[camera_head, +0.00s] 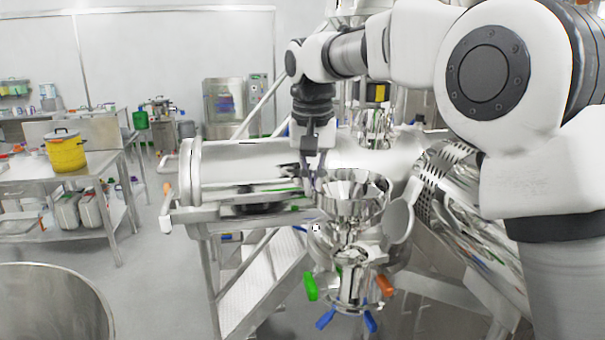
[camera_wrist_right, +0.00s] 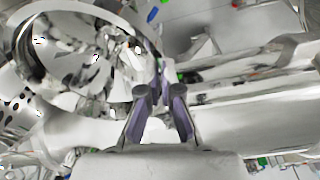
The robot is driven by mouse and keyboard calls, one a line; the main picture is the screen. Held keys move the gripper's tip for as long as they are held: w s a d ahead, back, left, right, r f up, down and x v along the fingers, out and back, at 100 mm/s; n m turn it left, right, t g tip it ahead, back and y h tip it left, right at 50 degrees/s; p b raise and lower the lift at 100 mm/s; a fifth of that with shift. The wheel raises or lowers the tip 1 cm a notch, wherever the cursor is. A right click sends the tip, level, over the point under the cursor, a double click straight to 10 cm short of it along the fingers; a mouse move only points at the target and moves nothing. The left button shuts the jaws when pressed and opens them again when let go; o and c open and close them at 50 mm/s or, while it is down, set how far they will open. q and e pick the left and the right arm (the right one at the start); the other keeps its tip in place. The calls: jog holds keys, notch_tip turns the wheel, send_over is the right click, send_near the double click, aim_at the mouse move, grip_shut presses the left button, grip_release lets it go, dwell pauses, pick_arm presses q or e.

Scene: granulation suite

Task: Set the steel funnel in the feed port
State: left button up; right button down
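The steel funnel (camera_head: 350,205) is a shiny wide-mouthed bowl in the middle of the head view. It stands upright, mouth up, above the valve assembly. The feed port is hidden beneath it, so I cannot tell how deep it sits. My right gripper (camera_head: 312,172) points down at the funnel's left rim, its fingers visibly apart. In the right wrist view, the funnel (camera_wrist_right: 85,50) fills the upper left and its rim comes close to the fingertips of my gripper (camera_wrist_right: 160,92). A gap shows between the fingers; contact with the rim is unclear. My left gripper is not in view.
A large horizontal steel vessel (camera_head: 245,165) lies behind the funnel. Green (camera_head: 310,287), orange (camera_head: 384,285) and blue (camera_head: 326,318) valve handles stick out below it. A steel table (camera_head: 95,172) with a yellow container (camera_head: 66,153) stands left. Open floor lies between.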

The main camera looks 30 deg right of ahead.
aim_at(313, 202)
jog(key=s, duration=0.4)
jog(key=shift+s+f, duration=0.35)
jog(key=shift+f, duration=0.05)
jog(key=w+f+b, duration=0.1)
jog(key=w+f, duration=0.2)
jog(key=shift+f, duration=0.3)
jog(key=shift+s+a+f, duration=0.2)
jog(key=shift+s+a, duration=0.15)
jog(key=shift+a, duration=0.05)
jog(key=shift+f, duration=0.2)
jog(key=shift+a+p, duration=0.15)
jog(key=shift+p, duration=0.15)
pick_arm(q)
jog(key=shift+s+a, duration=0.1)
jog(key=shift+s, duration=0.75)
